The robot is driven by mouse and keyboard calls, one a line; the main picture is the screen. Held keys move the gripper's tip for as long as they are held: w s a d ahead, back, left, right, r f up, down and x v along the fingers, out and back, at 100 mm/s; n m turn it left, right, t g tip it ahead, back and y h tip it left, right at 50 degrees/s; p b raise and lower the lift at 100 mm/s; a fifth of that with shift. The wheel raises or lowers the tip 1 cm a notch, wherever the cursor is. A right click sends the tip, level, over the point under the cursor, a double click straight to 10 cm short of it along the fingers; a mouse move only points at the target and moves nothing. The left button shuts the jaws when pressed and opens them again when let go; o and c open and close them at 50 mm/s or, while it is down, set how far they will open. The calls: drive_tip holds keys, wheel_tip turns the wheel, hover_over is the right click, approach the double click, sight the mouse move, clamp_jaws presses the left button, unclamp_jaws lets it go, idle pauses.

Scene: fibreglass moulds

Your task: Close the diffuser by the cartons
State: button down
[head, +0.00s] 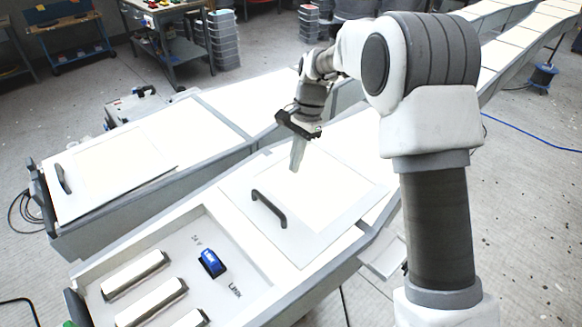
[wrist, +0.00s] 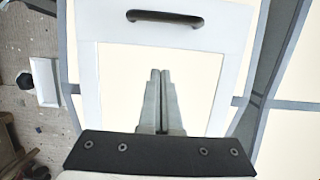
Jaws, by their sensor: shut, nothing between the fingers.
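A white framed diffuser panel (head: 285,235) with a dark bar handle (head: 268,208) lies on the near long light bench, beside an open compartment. In the wrist view the same panel (wrist: 215,40) and its handle (wrist: 165,18) lie beyond my fingertips. My gripper (head: 296,168) is shut and empty, pointing down over the panel's pale middle, apart from the handle. Its two fingers (wrist: 160,72) are together in the wrist view. A second panel (head: 75,205) with a dark handle (head: 62,178) lies on the left bench. I cannot make out any cartons.
The open compartment (head: 235,290) holds several white bars (head: 135,275) and a blue part (head: 211,262). Clear stacked bins (head: 222,40) and a cart (head: 170,45) stand at the back. A blue cable (head: 545,140) crosses the right floor, which is otherwise mostly clear.

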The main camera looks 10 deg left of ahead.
hover_over(278, 207)
drive_tip(key=w+d, duration=0.3)
drive_tip(key=x, duration=0.4)
drive_tip(key=w+d+x, duration=0.1)
drive_tip(key=x, duration=0.2)
drive_tip(key=shift+f, duration=0.15)
drive_tip(key=shift+s+a+p, duration=0.7)
drive_tip(key=shift+s+a, duration=0.75)
drive_tip(key=s+a, duration=0.9)
drive_tip(key=s, duration=0.1)
drive_tip(key=s+a, duration=0.9)
drive_tip(key=s, duration=0.1)
drive_tip(key=s+a+p, duration=0.1)
drive_tip(key=s+a, duration=0.8)
drive_tip(key=s, duration=0.1)
drive_tip(key=shift+s, duration=0.25)
drive_tip(key=w+d, duration=0.1)
drive_tip(key=w+d+f, duration=0.1)
drive_tip(key=w, duration=0.1)
drive_tip(key=shift+w+d+b, duration=0.25)
drive_tip(key=shift+d+b, duration=0.1)
drive_tip(key=shift+d, duration=0.05)
drive_tip(key=v, duration=1)
